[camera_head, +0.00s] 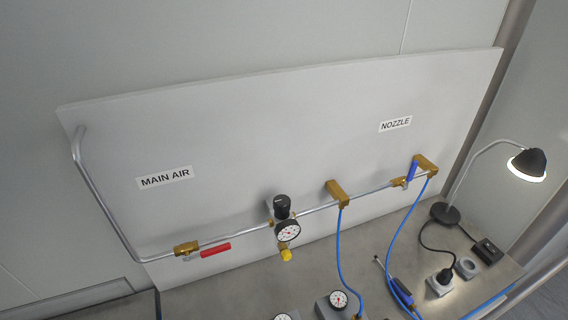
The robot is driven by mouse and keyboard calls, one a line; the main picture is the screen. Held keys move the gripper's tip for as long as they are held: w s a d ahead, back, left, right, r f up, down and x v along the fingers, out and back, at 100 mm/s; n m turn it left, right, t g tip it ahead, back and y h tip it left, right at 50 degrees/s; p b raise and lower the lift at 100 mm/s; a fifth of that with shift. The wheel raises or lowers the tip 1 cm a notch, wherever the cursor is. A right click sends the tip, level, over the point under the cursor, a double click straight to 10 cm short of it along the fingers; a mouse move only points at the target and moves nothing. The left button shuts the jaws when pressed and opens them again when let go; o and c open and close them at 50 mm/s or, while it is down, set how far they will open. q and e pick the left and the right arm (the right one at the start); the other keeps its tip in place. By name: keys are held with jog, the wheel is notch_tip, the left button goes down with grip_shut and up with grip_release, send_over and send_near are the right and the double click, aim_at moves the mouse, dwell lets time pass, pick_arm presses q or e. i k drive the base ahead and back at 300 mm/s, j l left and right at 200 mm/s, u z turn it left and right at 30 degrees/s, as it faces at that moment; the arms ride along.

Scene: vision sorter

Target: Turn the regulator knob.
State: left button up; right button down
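Nothing touches the knob. The gauge's needle reading is too small to tell. Neither of my grippers shows in the head view.
A red-handled valve (214,249) is left of the regulator under the MAIN AIR label (164,178). A blue-handled valve (411,172), blue hoses (341,250) and a lit desk lamp (527,164) are to the right. Small gauges (338,299) stand on the grey bench.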

aim_at(282, 204)
jog(key=i+z, duration=0.2)
jog(key=z, duration=0.25)
jog(key=i+z, duration=0.15)
jog(key=z, duration=0.35)
